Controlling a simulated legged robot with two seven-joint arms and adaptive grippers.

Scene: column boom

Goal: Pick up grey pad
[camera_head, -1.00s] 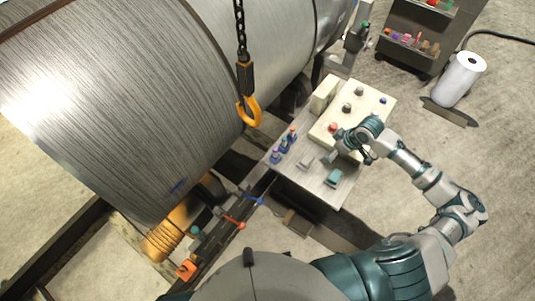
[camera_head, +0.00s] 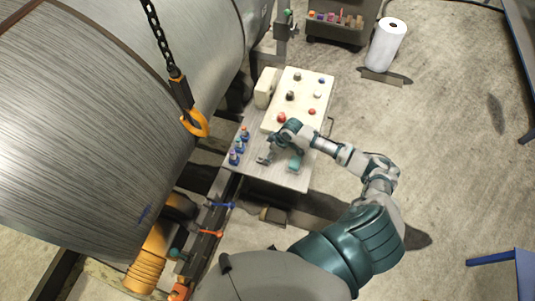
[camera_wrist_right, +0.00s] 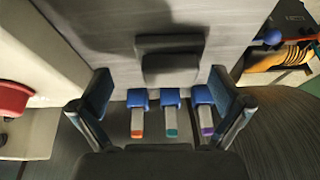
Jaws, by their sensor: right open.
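The grey pad (camera_head: 264,158) lies on the grey table top, left of a teal pad (camera_head: 295,161). In the right wrist view the pad (camera_wrist_right: 170,62) looks like a dark block with a handle-like upper part, ahead of the fingers and roughly centred between them. My right gripper (camera_head: 277,147) is just above and behind the pad in the head view, partly hidden by its own wrist. In the wrist view its two fingers (camera_wrist_right: 162,85) are spread wide with nothing between the tips. My left gripper does not show.
A cream panel with knobs (camera_head: 302,90) lies behind the gripper. An orange hook (camera_head: 194,122) hangs on a chain by the big metal coil (camera_head: 90,110).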

